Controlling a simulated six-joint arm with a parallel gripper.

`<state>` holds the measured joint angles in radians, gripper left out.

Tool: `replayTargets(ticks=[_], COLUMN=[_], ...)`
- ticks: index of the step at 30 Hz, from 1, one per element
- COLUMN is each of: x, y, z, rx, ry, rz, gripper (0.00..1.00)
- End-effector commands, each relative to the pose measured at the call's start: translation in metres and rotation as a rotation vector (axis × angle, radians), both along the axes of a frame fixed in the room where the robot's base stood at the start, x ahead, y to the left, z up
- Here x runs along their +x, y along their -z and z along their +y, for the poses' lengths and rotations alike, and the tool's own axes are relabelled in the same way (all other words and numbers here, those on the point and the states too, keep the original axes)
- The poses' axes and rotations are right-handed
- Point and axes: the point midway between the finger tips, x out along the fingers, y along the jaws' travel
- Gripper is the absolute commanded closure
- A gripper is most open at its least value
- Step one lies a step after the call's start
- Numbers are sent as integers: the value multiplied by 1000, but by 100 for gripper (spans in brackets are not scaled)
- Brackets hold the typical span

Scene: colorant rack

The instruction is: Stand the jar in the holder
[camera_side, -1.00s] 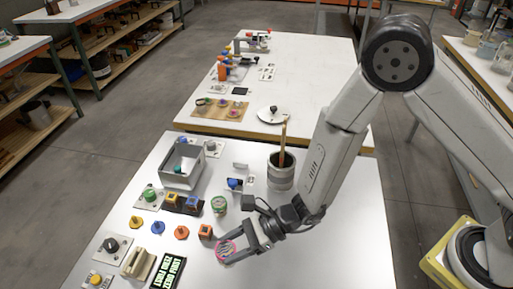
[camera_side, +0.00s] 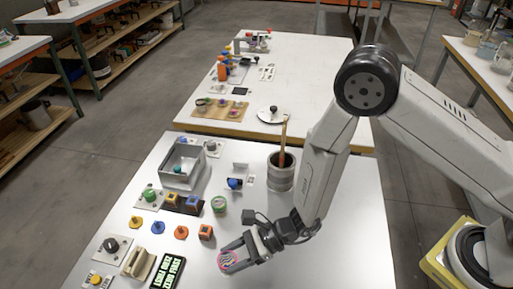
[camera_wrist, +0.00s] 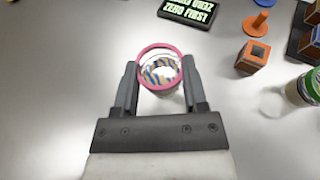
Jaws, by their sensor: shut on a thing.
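A round jar-like piece (camera_side: 228,261) with a pink rim and multicoloured stripes is between the fingers of my gripper (camera_side: 232,258), near the front of the white table. In the wrist view the pink-rimmed jar (camera_wrist: 158,72) is seen from above its round end, with my gripper's fingers (camera_wrist: 158,80) shut on its two sides. A second, clear jar with a green lid (camera_side: 220,204) stands on the table behind my gripper; it also shows at the right edge of the wrist view (camera_wrist: 305,90). I cannot tell for certain which fixture is the holder.
A white bracket (camera_side: 241,168) and a grey cup (camera_side: 281,177) with a stick stand behind. A grey bin (camera_side: 183,166) is at back left. Orange block (camera_side: 205,232), coloured knobs and a black sign (camera_side: 168,271) lie to the left. The table right of my gripper is clear.

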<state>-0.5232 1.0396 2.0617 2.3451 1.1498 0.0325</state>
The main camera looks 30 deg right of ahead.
Motion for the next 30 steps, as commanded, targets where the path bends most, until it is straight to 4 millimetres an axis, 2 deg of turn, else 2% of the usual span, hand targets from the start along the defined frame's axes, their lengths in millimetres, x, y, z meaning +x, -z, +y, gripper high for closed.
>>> replayTargets(ticks=[12, 28, 29, 30], x=[0, 0, 0, 0], y=[31, 36, 36, 36], z=[0, 0, 0, 0], rx=[0, 0, 0, 0], ry=[0, 0, 0, 0], rz=[1, 0, 0, 0], gripper=[100, 100, 38, 26])
